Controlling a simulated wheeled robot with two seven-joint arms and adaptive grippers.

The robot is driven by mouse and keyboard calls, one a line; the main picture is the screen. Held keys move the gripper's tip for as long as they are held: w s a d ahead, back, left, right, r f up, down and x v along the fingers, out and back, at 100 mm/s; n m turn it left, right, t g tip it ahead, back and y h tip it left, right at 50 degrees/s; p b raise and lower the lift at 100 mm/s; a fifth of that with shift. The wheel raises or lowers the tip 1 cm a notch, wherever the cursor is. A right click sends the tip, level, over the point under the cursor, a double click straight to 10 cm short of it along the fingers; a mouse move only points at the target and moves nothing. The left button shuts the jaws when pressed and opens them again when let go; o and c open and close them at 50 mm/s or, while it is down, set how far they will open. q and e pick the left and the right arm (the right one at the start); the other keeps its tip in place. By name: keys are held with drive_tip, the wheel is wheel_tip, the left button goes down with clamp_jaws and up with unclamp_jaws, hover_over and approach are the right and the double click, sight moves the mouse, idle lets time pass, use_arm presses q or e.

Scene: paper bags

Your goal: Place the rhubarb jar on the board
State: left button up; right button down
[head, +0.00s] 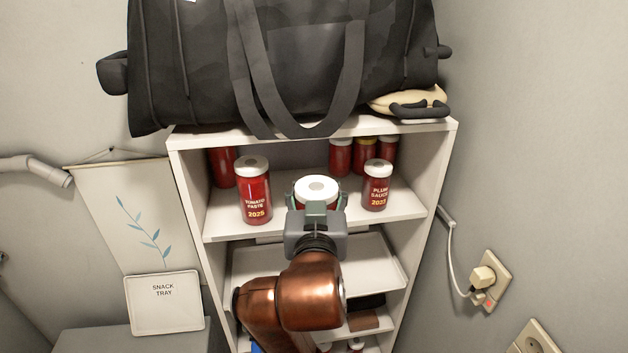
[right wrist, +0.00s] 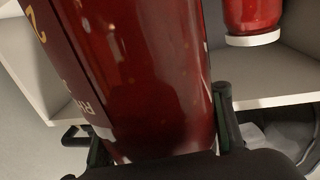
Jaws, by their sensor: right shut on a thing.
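My right gripper (head: 318,199) is shut on a red jar with a white lid (head: 316,187), at the middle of the upper shelf. In the right wrist view the jar (right wrist: 150,75) fills the centre between the two fingers (right wrist: 160,130). Its label is mostly turned away; an "R" and a "2" show, which fits the rhubarb jar. I cannot tell whether its base touches the shelf. A white board marked "SNACK TRAY" (head: 164,305) is at the lower left, on a grey surface. My left gripper is not in view.
A tomato paste jar (head: 254,190) stands left of the held jar and a plum sauce jar (head: 377,185) right of it. Several red jars stand behind. A dark bag (head: 290,60) covers the shelf top. A pale tray (head: 380,262) is on the shelf below.

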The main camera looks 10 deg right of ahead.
drive_tip(key=w+d+f+p, duration=0.1)
drive_tip(key=w+p, duration=0.2)
drive_tip(key=w, duration=0.5)
drive_tip(key=w+d+f+p, duration=0.1)
drive_tip(key=w+p, duration=0.3)
drive_tip(key=w, duration=0.5)
drive_tip(key=shift+d+f, duration=0.35)
drive_tip(key=shift+f, duration=0.25)
drive_tip(key=shift+w+f, duration=0.1)
drive_tip(key=shift+w, duration=0.05)
drive_tip(key=c, duration=1.9)
unclamp_jaws()
drive_tip(key=shift+f, duration=0.25)
drive_tip(key=shift+c, duration=0.2)
drive_tip(key=o, duration=0.3)
drive_tip(key=shift+r, duration=0.1)
drive_tip(key=o, duration=0.7)
drive_tip(key=shift+r, duration=0.1)
